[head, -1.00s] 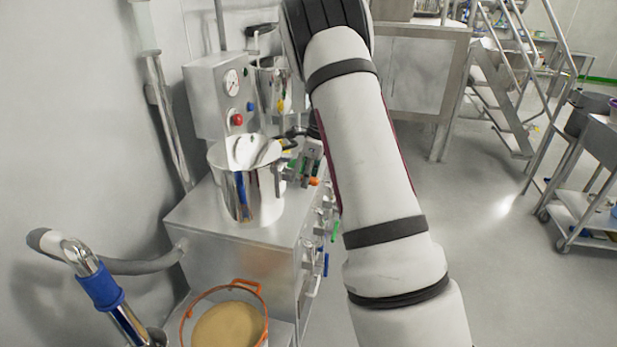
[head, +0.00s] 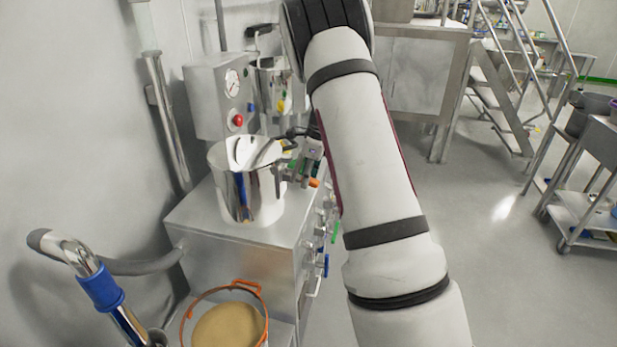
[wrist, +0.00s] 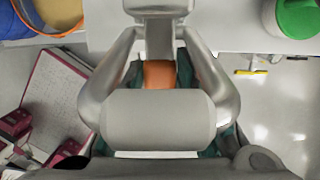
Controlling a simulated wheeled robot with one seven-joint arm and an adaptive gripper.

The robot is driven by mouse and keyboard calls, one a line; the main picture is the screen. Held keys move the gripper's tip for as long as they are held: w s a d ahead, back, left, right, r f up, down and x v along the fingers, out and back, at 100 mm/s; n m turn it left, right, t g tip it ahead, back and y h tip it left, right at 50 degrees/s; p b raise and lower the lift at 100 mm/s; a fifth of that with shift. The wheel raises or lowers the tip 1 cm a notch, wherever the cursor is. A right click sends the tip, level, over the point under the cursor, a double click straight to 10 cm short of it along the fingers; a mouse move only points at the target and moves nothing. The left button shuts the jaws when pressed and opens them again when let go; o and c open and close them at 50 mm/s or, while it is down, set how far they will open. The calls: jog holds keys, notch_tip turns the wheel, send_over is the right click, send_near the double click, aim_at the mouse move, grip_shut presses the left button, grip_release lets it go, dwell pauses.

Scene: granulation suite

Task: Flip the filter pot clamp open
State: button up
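The filter pot (head: 246,185) is a shiny steel vessel standing upright on the steel cabinet in the head view. Its clamp, a small metal fitting with an orange end (head: 314,183), is at the pot's right side. My gripper is beside the clamp there, small and partly hidden by my white arm. In the wrist view a grey metal part (wrist: 158,120), a rounded bar between two curved arms, fills the middle, with an orange piece (wrist: 160,74) beyond it. Dark green parts flank the orange piece. My fingertips are hidden, so I cannot tell whether they grip anything.
The steel cabinet (head: 222,262) has several valves on its right side. A gauge box (head: 212,95) stands behind the pot. A basket with an orange rim (head: 192,305) holds tan material at the front. A hose with a blue sleeve (head: 100,288) is at left. Open floor lies right.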

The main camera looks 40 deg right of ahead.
aim_at(313, 180)
jog(key=o, duration=0.3)
jog(key=shift+w+a+r, duration=0.3)
jog(key=shift+w+a, duration=0.15)
jog(key=shift+w, duration=0.2)
jog(key=shift+o, duration=0.2)
jog(key=shift+s+d, duration=0.15)
jog(key=shift+s, duration=0.1)
jog(key=v, duration=1.1)
jog(key=shift+r, duration=0.35)
jog(key=shift+s, duration=0.15)
